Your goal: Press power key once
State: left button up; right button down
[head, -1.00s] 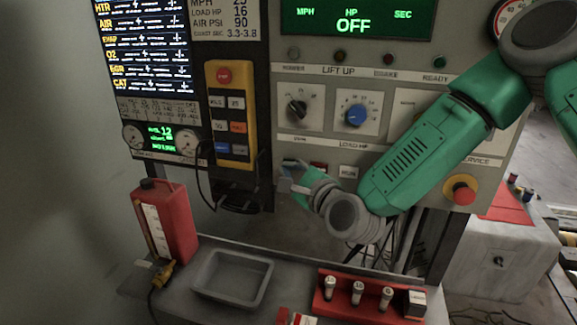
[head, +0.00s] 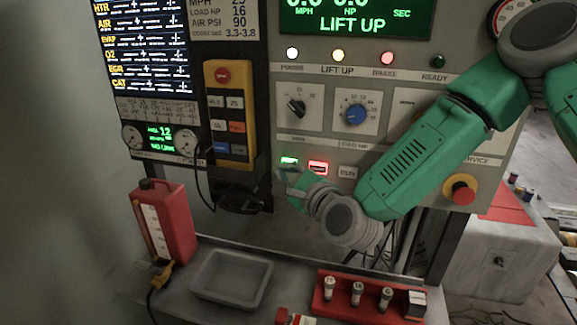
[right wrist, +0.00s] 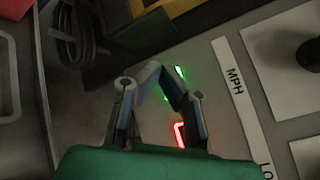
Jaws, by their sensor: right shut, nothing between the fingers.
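The power key appears to be the small green-lit key (head: 289,160) low on the grey control panel (head: 400,60); its lettering is too small to read. In the right wrist view its green glow (right wrist: 180,72) shows just past the fingertips, with the key partly hidden by a finger. My right gripper (head: 283,183) is shut and empty, just below and slightly left of the green-lit key. It also shows in the right wrist view (right wrist: 158,75). I cannot tell whether it touches the panel. The display (head: 352,20) reads LIFT UP. My left gripper is not in view.
A red-lit key (head: 318,167) and a RUN key (head: 347,172) sit right of the green one. A yellow pendant (head: 230,75) hangs at left. A red emergency button (head: 461,188) is at right. A grey tray (head: 232,280) and red rack (head: 340,306) stand below.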

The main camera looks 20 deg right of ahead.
jog(key=shift+s+a+b, duration=0.15)
jog(key=shift+s+a, duration=0.55)
jog(key=shift+s, duration=0.35)
jog(key=shift+s+a+b, duration=0.15)
jog(key=shift+s+a, duration=0.55)
jog(key=shift+s, duration=0.35)
jog(key=s+f+n+g, duration=0.2)
jog(key=s+f+n, duration=0.2)
jog(key=f, duration=0.3)
jog(key=s+f+n+g, duration=0.3)
jog(key=s+f+n, duration=0.1)
jog(key=f, duration=0.4)
jog(key=s+d+f+n+g, duration=0.1)
jog(key=s+f+n+g, duration=0.2)
jog(key=s+f, duration=0.3)
jog(key=shift+f+n, duration=0.7)
jog(key=shift+f, duration=0.2)
jog(key=s+d+f+n+g+h, duration=0.1)
jog(key=s+d+f+n+g, duration=0.3)
jog(key=s, duration=0.6)
jog(key=s+d+f+n+g+h, duration=0.2)
jog(key=s+d+f+n+g, duration=0.2)
jog(key=s, duration=0.6)
jog(key=d+f+n, duration=0.2)
jog(key=d+n, duration=0.1)
jog(key=n, duration=0.1)
jog(key=shift+s+d+f+h, duration=0.3)
jog(key=shift+s, duration=0.05)
